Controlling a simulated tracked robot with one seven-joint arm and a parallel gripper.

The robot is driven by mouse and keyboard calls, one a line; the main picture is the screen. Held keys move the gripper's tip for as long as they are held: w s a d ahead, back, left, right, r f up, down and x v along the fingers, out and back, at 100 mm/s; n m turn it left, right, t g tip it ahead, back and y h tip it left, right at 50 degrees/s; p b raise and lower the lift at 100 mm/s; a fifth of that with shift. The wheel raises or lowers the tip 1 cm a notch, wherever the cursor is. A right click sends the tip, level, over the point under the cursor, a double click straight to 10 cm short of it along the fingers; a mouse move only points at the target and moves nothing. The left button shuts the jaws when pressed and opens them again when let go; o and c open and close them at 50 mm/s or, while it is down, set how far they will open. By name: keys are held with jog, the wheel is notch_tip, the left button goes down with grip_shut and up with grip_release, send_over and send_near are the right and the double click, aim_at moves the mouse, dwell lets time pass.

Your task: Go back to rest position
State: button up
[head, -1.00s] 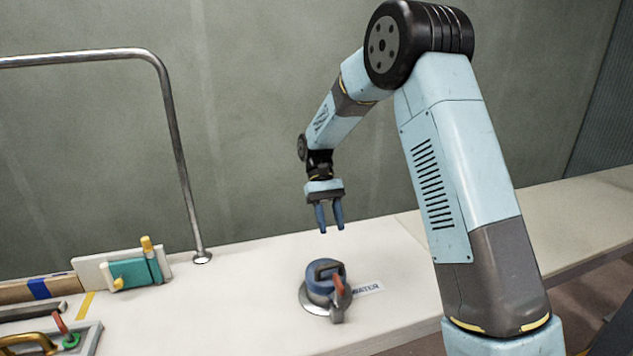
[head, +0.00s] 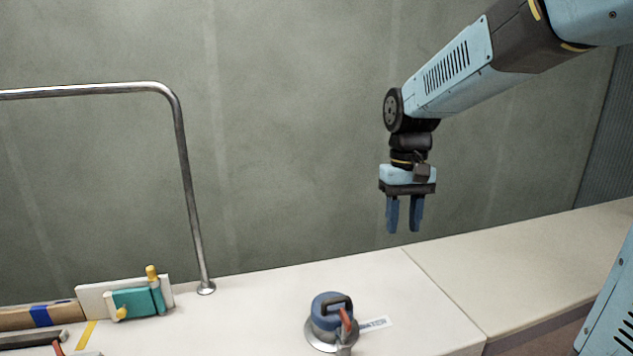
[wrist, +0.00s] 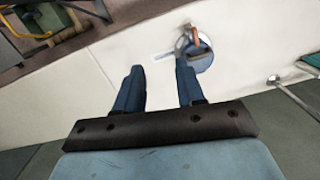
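My gripper (head: 404,214) hangs fingers down in the air above the white bench, to the right of and above the blue round fitting. Its two blue fingers are apart with nothing between them; they also show apart and empty in the wrist view (wrist: 157,88). The blue fitting (head: 325,312) with a black handle and a red lever sits on a metal flange on the bench. In the wrist view the fitting (wrist: 200,58) lies beyond the right fingertip.
A bent metal rail (head: 183,170) rises from the bench at left. A teal block with yellow knobs (head: 138,301) leans near a wooden piece (head: 40,315). A white label (head: 375,324) lies beside the fitting. The bench (head: 430,310) is clear at right.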

jog(key=s+d+r+t, duration=0.1)
jog(key=s+d+t, duration=0.2)
jog(key=s, duration=0.4)
jog(key=s+d+r+m+t, duration=0.1)
jog(key=s+d+r+t, duration=0.1)
jog(key=s, duration=0.5)
jog(key=shift+d+t, duration=0.7)
jog(key=shift+d, duration=0.05)
